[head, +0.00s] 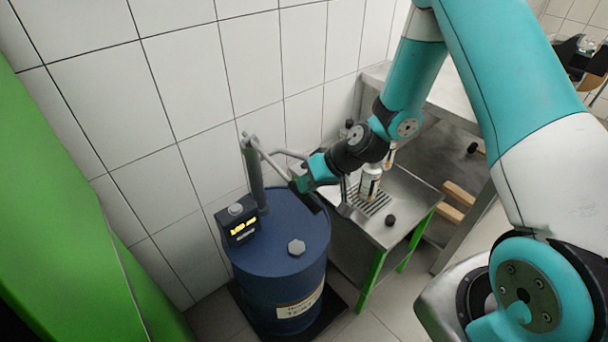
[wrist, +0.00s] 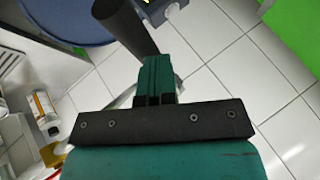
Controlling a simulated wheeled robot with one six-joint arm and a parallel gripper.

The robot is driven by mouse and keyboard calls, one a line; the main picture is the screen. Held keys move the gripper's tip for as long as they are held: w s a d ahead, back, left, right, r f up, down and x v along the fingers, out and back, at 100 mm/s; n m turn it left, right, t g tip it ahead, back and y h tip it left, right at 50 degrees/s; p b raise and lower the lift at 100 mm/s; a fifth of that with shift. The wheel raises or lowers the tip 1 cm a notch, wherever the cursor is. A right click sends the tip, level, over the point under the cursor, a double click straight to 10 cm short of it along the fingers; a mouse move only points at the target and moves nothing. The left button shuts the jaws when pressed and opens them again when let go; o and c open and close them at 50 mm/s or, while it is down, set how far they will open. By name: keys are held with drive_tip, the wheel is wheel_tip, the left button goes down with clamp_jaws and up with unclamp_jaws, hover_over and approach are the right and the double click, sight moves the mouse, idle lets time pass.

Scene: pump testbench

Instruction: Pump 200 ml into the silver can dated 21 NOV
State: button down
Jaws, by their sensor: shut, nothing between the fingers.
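A blue drum (head: 275,245) carries a grey hand pump (head: 254,175) with a lever reaching right. My gripper (head: 298,183) is at the lever's outer end, fingers shut with nothing between them. In the wrist view, the shut green fingers (wrist: 156,75) are close to a dark cylinder (wrist: 125,25), apparently the lever's handle; I cannot tell whether they touch. A pale can (head: 371,183) with an orange-marked label stands upright on a grate under the spout area. Another can (head: 389,157) is behind it, partly hidden by my arm. No date is readable.
A display box (head: 238,222) with yellow digits, too small to read, sits on the drum. The metal bench (head: 405,215) has green legs and a black knob-like piece (head: 390,220). White tiled wall is close behind; a green panel (head: 60,220) fills the left.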

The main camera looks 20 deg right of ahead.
drive_tip(key=shift+s+f+b, duration=0.2)
drive_tip(key=shift+f+b, duration=1.05)
drive_tip(key=shift+f, duration=0.2)
idle(1.0)
drive_tip(key=shift+r, duration=0.1)
idle(0.4)
wheel_tip(320, 180, up, 10)
drive_tip(key=w+p, duration=0.1)
drive_tip(key=p, duration=0.6)
idle(0.7)
drive_tip(key=shift+a, duration=0.1)
drive_tip(key=r+p, duration=0.2)
drive_tip(key=r, duration=0.1)
drive_tip(key=r+p, duration=0.2)
drive_tip(key=shift+w+a, duration=0.1)
drive_tip(key=shift+w, duration=0.2)
idle(0.8)
